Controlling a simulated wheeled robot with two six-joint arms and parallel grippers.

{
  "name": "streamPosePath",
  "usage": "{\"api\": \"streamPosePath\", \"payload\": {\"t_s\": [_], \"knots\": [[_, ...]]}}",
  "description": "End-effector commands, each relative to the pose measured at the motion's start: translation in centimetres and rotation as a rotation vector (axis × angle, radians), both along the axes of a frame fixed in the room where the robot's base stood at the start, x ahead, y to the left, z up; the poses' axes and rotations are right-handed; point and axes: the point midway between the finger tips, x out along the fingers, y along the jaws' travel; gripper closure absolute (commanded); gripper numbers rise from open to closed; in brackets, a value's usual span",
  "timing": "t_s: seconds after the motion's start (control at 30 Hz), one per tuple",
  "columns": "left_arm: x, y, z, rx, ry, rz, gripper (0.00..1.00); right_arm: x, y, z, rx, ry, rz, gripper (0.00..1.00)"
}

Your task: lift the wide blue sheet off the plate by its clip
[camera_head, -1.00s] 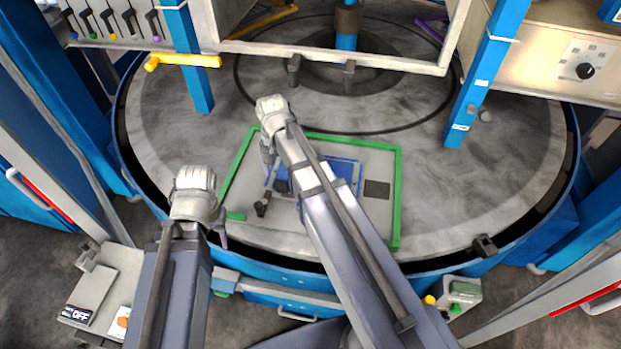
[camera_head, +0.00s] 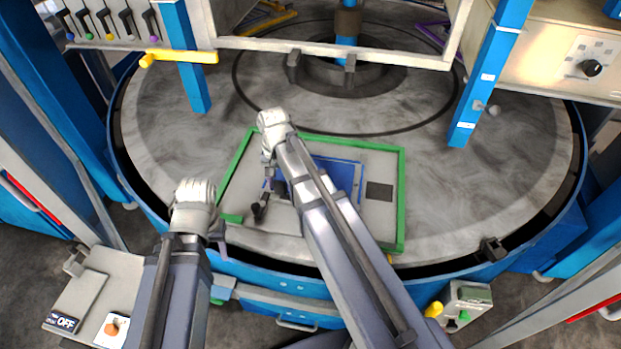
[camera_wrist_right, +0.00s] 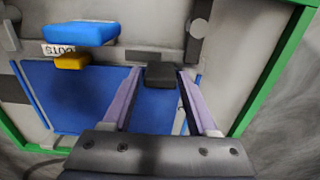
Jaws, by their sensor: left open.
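The wide blue sheet (camera_head: 345,173) lies on the green-framed plate (camera_head: 380,215), partly covered by my right arm. In the right wrist view the blue sheet (camera_wrist_right: 80,100) lies flat, and a dark clip (camera_wrist_right: 160,75) is at its edge. My right gripper (camera_wrist_right: 160,85) has its two purple fingers on either side of the clip; whether they press on it I cannot tell. In the head view my right gripper (camera_head: 268,178) is over the plate's left part and the clip is not clearly seen. My left gripper (camera_head: 217,232) is open and empty by the plate's near left corner.
In the right wrist view a blue block (camera_wrist_right: 80,33) and a yellow block (camera_wrist_right: 72,62) stand beside the sheet. A dark square (camera_head: 379,192) lies at the plate's right. A white crossbar (camera_head: 340,50) spans behind.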

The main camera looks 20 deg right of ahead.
Motion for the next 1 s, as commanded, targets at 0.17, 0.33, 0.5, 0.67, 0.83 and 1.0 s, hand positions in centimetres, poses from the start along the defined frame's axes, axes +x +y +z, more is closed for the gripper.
{"api": "streamPosePath", "payload": {"t_s": [0.17,0.33,0.5,0.67,0.83,1.0], "knots": [[0.0,0.0,0.0,0.0,0.0,0.0,0.5,0.0,0.0,0.0,0.0,0.0,0.0,0.63],[0.0,0.0,-0.01,0.0,0.0,0.0,0.5,0.01,0.01,-0.01,0.0,0.0,0.0,0.82],[0.0,0.0,-0.01,0.0,0.0,0.0,0.5,0.0,0.0,-0.01,0.0,0.0,0.0,1.0],[0.0,0.0,-0.01,0.0,0.0,0.0,0.5,0.0,0.0,-0.01,0.0,0.0,0.0,1.0],[0.0,0.0,0.0,0.0,0.0,0.0,0.5,0.01,-0.01,0.0,0.0,0.0,0.0,1.0],[0.0,0.0,0.17,0.0,0.0,0.0,0.5,0.01,-0.01,0.17,0.0,0.0,0.0,1.0]]}}
